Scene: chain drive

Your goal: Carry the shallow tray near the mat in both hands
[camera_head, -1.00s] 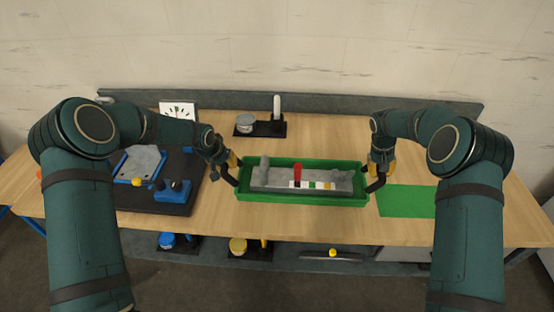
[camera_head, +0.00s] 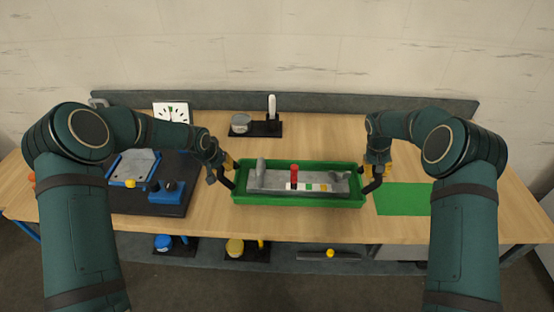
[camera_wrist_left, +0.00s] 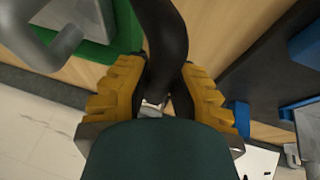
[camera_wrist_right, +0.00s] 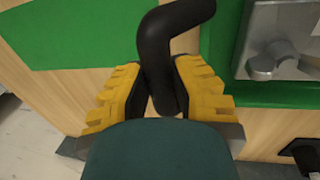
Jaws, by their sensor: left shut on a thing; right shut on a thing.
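The shallow green tray (camera_head: 300,201) is in the middle of the head view, to the left of the flat green mat (camera_head: 404,199). It holds a grey part with a red peg (camera_head: 294,175) and small coloured blocks. A black handle stands at each end of the tray. My left gripper (camera_head: 226,167) is shut on the left handle, which shows between yellow fingers in the left wrist view (camera_wrist_left: 163,40). My right gripper (camera_head: 378,172) is shut on the right handle, seen in the right wrist view (camera_wrist_right: 158,55). I cannot tell whether the tray touches the table.
A dark board with a blue-edged grey plate (camera_head: 134,164) and a blue block lies left of the tray. A dark stand with a grey round part (camera_head: 240,123) is behind.

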